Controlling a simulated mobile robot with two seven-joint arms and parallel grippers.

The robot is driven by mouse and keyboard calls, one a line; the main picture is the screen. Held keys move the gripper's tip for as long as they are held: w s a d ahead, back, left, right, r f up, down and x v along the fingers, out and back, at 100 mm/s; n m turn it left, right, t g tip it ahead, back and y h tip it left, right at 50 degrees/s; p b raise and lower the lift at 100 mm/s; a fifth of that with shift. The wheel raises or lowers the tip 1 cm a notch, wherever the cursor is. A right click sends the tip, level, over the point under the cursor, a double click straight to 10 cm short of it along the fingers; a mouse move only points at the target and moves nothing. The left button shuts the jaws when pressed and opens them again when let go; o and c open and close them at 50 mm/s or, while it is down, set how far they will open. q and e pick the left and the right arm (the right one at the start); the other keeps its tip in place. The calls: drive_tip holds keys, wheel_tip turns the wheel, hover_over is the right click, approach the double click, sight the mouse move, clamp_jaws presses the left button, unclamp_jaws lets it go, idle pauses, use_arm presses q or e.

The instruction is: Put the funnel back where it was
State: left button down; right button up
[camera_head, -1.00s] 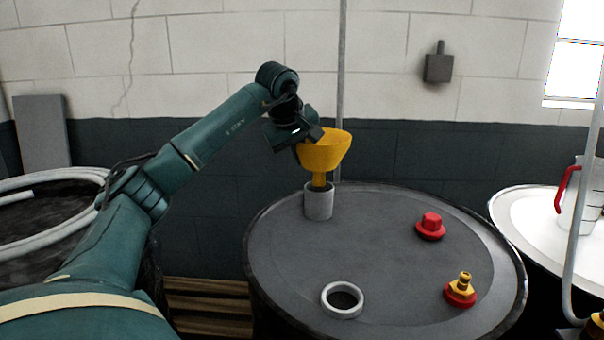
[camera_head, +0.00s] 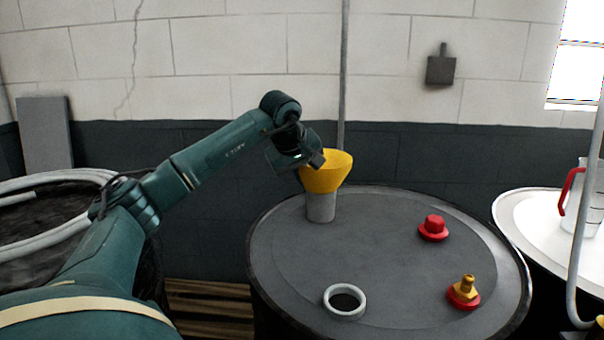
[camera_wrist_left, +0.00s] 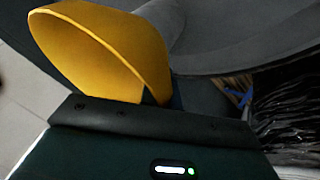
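The yellow funnel (camera_head: 330,174) sits upright in the grey cylindrical holder (camera_head: 320,208) at the back left of the dark drum lid. Its spout is hidden inside the holder and its cone meets the holder's top. My left gripper (camera_head: 311,161) is at the funnel's left upper side, shut on its rim. In the left wrist view the funnel (camera_wrist_left: 112,45) fills the upper left, against the gripper; the fingertips are mostly hidden there. My right gripper is not in view.
The drum lid (camera_head: 390,260) carries an open ringed hole (camera_head: 344,301), a red cap (camera_head: 433,228) and a brass fitting on a red base (camera_head: 465,291). A thin vertical pipe (camera_head: 343,90) stands behind the funnel. A jug with a red handle (camera_head: 577,196) stands at right on a white drum.

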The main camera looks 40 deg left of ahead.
use_arm(q)
drive_tip(key=c, duration=1.6)
unclamp_jaws()
drive_tip(key=shift+r, duration=0.55)
drive_tip(key=v, duration=1.2)
drive_tip(key=shift+r, duration=0.1)
